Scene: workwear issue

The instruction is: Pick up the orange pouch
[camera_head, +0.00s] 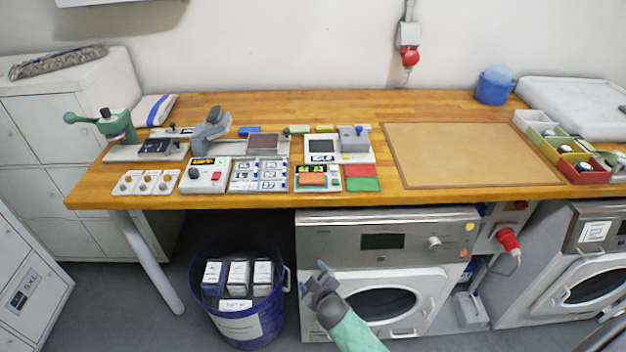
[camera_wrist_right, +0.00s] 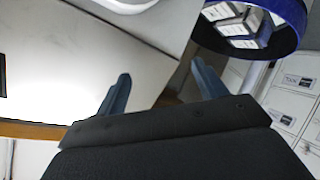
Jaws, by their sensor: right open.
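A small flat orange item (camera_head: 312,179), which looks like the orange pouch, lies on a small device with a green display near the front edge of the wooden table (camera_head: 240,108). My right gripper (camera_head: 314,277) is open and empty, in front of the table and below its top, by the washing machine. In the right wrist view its two blue fingers (camera_wrist_right: 160,90) stand apart with nothing between them. The orange item does not show in that view. My left gripper is not in view.
A blue bin (camera_head: 238,332) with white-labelled packs stands on the floor left of my right gripper; it also shows in the wrist view (camera_wrist_right: 289,12). Devices crowd the table's left half. A tan mat (camera_head: 465,153) lies bare at right, beside coloured bins (camera_head: 583,172).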

